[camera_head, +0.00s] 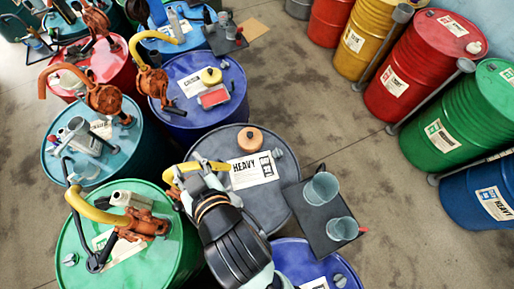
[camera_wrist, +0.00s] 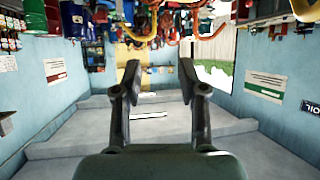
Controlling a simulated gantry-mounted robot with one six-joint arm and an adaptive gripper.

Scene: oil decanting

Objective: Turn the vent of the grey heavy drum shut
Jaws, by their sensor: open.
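The grey heavy drum (camera_head: 271,207) stands at the lower middle of the head view, with a white "HEAVY" label on its lid. A small grey fitting (camera_head: 278,153) sits near its upper right rim, and a round orange-brown piece (camera_head: 250,139) sits near its back rim. I cannot tell for sure which is the vent, or its turn angle. My arm covers the drum's left side. My gripper (camera_wrist: 160,76) is open and empty in the wrist view, with no drum between its fingers. Its fingers cannot be made out in the head view.
A dark tray (camera_head: 307,222) with two grey cups (camera_head: 320,188) adjoins the drum's right side. A green drum (camera_head: 180,264) with a rusty pump (camera_head: 143,225) stands to the left, and a blue drum (camera_head: 190,125) behind. Open floor (camera_head: 330,90) lies between the drum rows.

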